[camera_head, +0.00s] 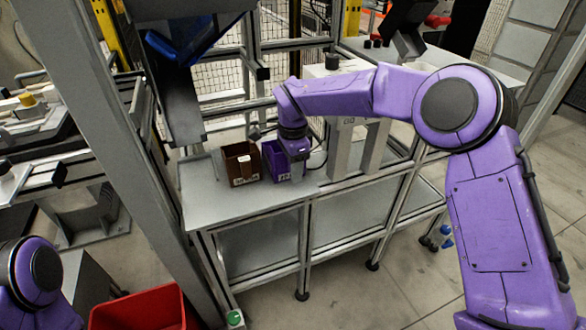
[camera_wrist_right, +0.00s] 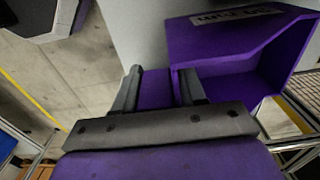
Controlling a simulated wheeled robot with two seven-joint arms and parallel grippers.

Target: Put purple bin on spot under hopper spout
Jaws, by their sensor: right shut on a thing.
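The purple bin (camera_head: 272,155) stands on, or just above, the grey table (camera_head: 250,201), close to the right side of a brown bin (camera_head: 240,164). My right gripper (camera_head: 296,158) reaches down at the purple bin's right side and hides part of it. In the right wrist view the two fingers of my right gripper (camera_wrist_right: 160,88) are shut on a wall of the purple bin (camera_wrist_right: 235,42). A dark hopper with a blue part (camera_head: 185,42) hangs above the table's back left. The spot under its spout cannot be made out. My left gripper is out of view.
A grey post (camera_head: 110,130) rises left of the table. A white machine frame (camera_head: 345,150) stands on the table to the right of the bins. A red crate (camera_head: 140,310) is at the bottom left. The table's front strip is clear.

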